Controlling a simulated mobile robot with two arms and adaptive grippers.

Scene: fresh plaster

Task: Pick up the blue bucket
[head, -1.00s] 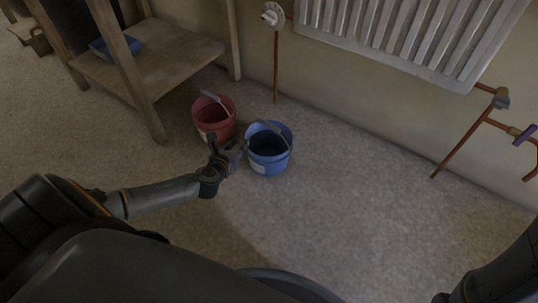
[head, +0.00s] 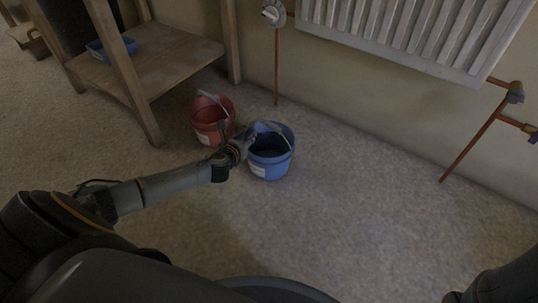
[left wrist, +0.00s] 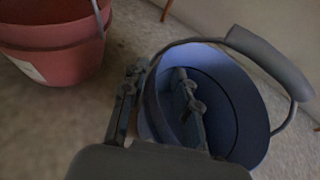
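The blue bucket (head: 270,165) stands upright on the floor near the wall, with a pale label on its front. Its handle is raised with a grey grip, which shows in the left wrist view (left wrist: 268,60). My left gripper (head: 243,143) is at the bucket's left rim. In the left wrist view its fingers (left wrist: 157,98) are apart, one outside the bucket and one over its opening, with the rim between them. Contact with the wall cannot be told. My right gripper is not in view; only part of my right arm shows at the lower right.
A red bucket (head: 211,122) stands just left of the blue one, close to my left gripper. A wooden shelf unit (head: 160,75) with a blue tray (head: 113,47) is at upper left. A radiator (head: 410,30) and copper pipe (head: 468,148) line the wall. Floor to the right is clear.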

